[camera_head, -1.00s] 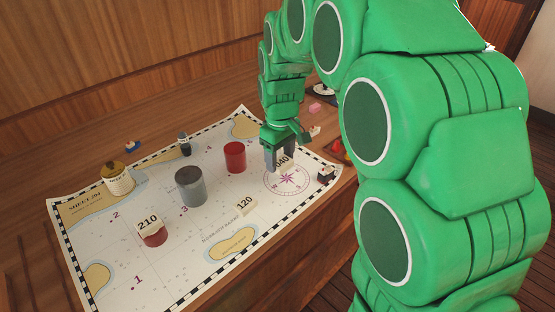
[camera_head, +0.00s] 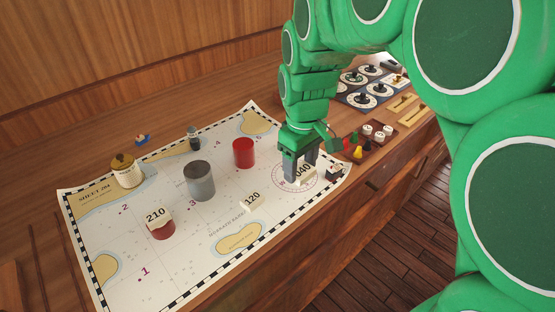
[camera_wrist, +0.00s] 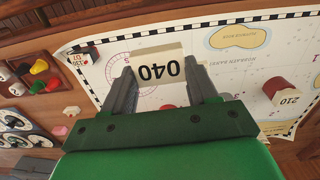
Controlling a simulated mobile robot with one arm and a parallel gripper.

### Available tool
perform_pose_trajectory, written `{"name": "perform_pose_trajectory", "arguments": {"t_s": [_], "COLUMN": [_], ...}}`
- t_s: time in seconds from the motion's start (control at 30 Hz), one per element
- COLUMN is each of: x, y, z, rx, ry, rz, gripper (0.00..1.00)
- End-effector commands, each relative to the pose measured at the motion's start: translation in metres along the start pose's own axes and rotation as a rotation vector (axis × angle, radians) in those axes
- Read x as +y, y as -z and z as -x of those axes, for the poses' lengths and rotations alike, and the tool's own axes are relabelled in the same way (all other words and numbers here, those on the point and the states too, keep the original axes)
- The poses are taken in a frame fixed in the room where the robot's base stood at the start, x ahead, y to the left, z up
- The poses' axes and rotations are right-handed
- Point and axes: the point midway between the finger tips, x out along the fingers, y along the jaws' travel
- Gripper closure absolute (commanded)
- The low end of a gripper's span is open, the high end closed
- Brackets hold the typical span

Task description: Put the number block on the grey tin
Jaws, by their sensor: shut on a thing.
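My gripper (camera_head: 301,168) is shut on the white number block 040 (camera_head: 304,172), over the compass rose at the chart's right end. In the wrist view the 040 block (camera_wrist: 159,68) sits between both fingers. I cannot tell whether it touches the chart. The grey tin (camera_head: 200,181) stands upright on the chart, left of my gripper, with nothing on top. Block 210 (camera_head: 157,216) rests on a low red tin (camera_head: 162,232). Block 120 (camera_head: 252,201) lies on the chart.
A taller red tin (camera_head: 243,153) stands between the grey tin and my gripper. A rope-wound jar (camera_head: 126,172) and a small dark bottle (camera_head: 193,138) stand at the back of the chart (camera_head: 150,280). A tray with coloured pieces (camera_head: 358,152) lies to the right.

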Motion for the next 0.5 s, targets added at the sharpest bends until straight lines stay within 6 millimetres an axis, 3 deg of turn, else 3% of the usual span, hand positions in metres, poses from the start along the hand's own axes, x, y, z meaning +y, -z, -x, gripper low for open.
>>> {"name": "perform_pose_trajectory", "arguments": {"t_s": [0.27, 0.5], "x": [-0.008, -0.046], "y": [0.006, 0.036], "z": [0.006, 0.030], "rx": [0.001, 0.000], "ry": [-0.001, -0.001], "rz": [-0.001, -0.011], "gripper": [0.70, 0.70]}}
